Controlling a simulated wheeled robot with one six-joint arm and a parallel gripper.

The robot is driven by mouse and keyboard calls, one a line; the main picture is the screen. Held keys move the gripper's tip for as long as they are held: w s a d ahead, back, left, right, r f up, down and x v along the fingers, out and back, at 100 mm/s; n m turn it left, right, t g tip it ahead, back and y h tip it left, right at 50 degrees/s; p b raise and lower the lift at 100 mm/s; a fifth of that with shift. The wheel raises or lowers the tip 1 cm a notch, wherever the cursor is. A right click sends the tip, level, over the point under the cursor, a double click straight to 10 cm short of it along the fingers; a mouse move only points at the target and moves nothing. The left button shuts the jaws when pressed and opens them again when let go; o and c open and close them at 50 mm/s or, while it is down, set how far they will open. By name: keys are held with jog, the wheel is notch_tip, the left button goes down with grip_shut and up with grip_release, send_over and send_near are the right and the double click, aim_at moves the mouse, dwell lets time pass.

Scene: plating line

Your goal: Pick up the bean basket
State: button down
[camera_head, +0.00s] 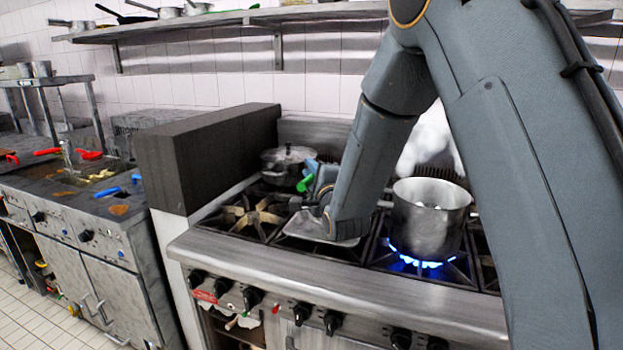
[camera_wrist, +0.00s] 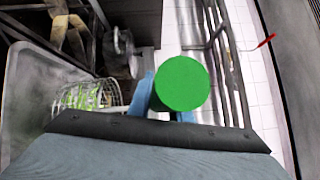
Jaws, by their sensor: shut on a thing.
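My gripper (camera_head: 316,178) is low over the middle of the stove, its blue fingers shut on the green handle (camera_head: 303,184) of the bean basket. In the wrist view, the round green handle end (camera_wrist: 182,84) faces the camera between the blue fingers. The wire basket (camera_wrist: 86,97) holds green beans and overlaps the edge of a pale tray (camera_wrist: 22,85). I cannot tell whether it touches the tray. In the head view, my arm hides the basket body, and part of the tray (camera_head: 298,229) shows on the stove.
A steel pot (camera_head: 428,225) stands over a blue flame right of my gripper, with steam behind it. A dark panel (camera_head: 205,155) borders the stove. A shelf (camera_head: 240,17) runs along the wall above.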

aim_at(304, 184)
jog(key=r+b+v, duration=0.3)
jog(key=b+v, duration=0.1)
jog(key=v, duration=1.1)
jog(key=shift+s+d, duration=0.2)
jog(key=p, duration=0.5)
jog(key=shift+s+r, duration=0.15)
jog(key=shift+s, duration=0.05)
jog(key=p+v, duration=0.2)
jog(key=p, duration=0.5)
dwell(0.4)
